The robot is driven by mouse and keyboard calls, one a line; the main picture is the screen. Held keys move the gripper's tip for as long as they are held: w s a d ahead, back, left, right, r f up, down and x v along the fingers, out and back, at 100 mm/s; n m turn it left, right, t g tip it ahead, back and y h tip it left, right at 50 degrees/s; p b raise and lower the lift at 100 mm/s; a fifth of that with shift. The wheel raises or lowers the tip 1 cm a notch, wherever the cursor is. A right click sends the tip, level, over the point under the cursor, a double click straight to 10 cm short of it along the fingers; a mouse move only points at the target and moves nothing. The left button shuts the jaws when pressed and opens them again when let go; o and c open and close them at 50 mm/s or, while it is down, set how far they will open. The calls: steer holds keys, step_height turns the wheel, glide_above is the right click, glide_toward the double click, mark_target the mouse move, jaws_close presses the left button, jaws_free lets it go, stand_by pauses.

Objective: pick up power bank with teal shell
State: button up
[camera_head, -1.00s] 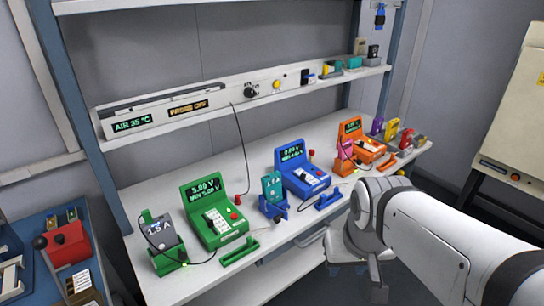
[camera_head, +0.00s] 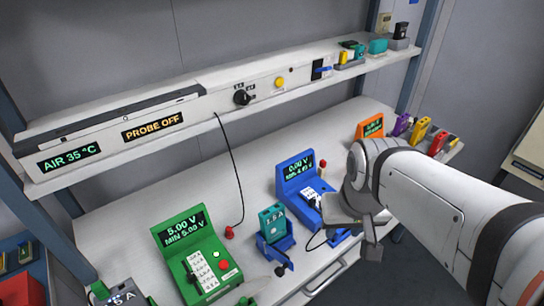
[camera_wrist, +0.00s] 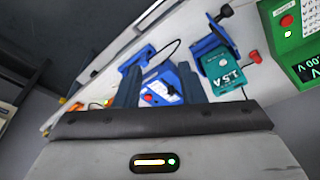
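The power bank with teal shell, marked 1.5 A, stands in a blue cradle on the bench in the head view (camera_head: 272,217). It also shows in the wrist view (camera_wrist: 224,76), right of my gripper's fingers. My gripper (camera_wrist: 160,72) is open, its two dark fingers apart with nothing held between them. In the head view my arm's end is right of the teal power bank, apart from it and partly in front of the blue meter (camera_head: 297,172), which reads 0.00 V.
A green meter (camera_head: 180,235) reading 5.00 V stands left of the blue cradle. An orange meter (camera_head: 371,125) is partly behind my arm. A shelf (camera_head: 150,140) runs above the bench, with small items including a teal block (camera_head: 378,46). A black cable (camera_head: 236,170) hangs from it.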

mark_target(274, 211)
steer(key=shift+o, duration=1.4)
steer(key=shift+w+a+r, duration=0.15)
steer(key=shift+w+a, duration=0.1)
steer(key=shift+a, duration=0.05)
steer(key=o, duration=0.6)
steer(key=w+a+n+g+p, duration=0.1)
steer(key=w+a+n+p, duration=0.2)
steer(key=w+a+p, duration=0.1)
steer(key=w+a, duration=0.1)
steer(key=w, duration=0.1)
steer(key=shift+w+a+n, duration=0.4)
steer(key=shift+o, duration=1.2)
steer(key=w+a+f+n+p, duration=0.1)
steer(key=a, duration=0.1)
steer(key=w+a+f+n+g+p, duration=0.1)
steer(key=w+a, duration=0.1)
steer(key=w+a+f+n+p, duration=0.1)
steer(key=a, duration=0.1)
steer(key=shift+w+a+f+g, duration=0.25)
steer(key=shift+a+f+g, duration=0.05)
steer(key=shift+f, duration=0.05)
steer(key=shift+f+p, duration=0.4)
steer(key=shift+f, duration=3.55)
